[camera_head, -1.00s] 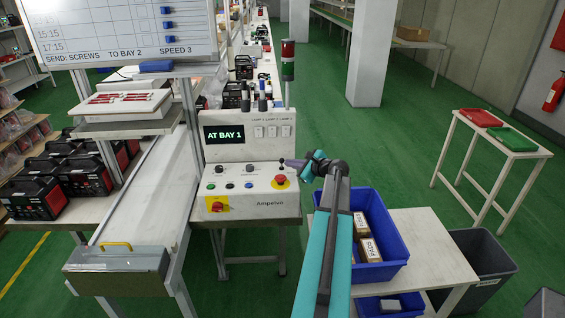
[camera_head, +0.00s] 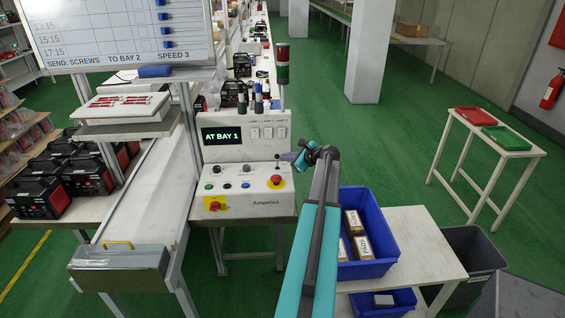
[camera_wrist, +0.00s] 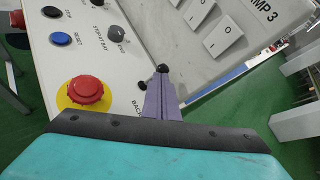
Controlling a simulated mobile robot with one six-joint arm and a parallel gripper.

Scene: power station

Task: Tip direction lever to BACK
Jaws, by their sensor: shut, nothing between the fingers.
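The control console (camera_head: 245,160) stands in the middle of the head view, and its display reads AT BAY 1. My gripper (camera_head: 288,157) is at the right end of its sloped panel. In the wrist view my gripper (camera_wrist: 160,92) shows as closed purple fingers. A black ball knob (camera_wrist: 162,68), seemingly the direction lever's, shows right at the fingertips; I cannot tell whether they touch. A second small dark knob or pivot (camera_wrist: 142,85) shows left of the fingers. The lettering BACK (camera_wrist: 137,106) is partly hidden behind the fingers. The lever's shaft and tilt are not clear.
A red emergency button (camera_wrist: 86,91) on a yellow ring is close left of the fingers. A selector knob (camera_wrist: 116,33) and blue RESET button (camera_wrist: 61,40) are beyond. Lamp switches (camera_wrist: 223,35) stand on the upright panel. A blue bin (camera_head: 375,225) holds boxes at right.

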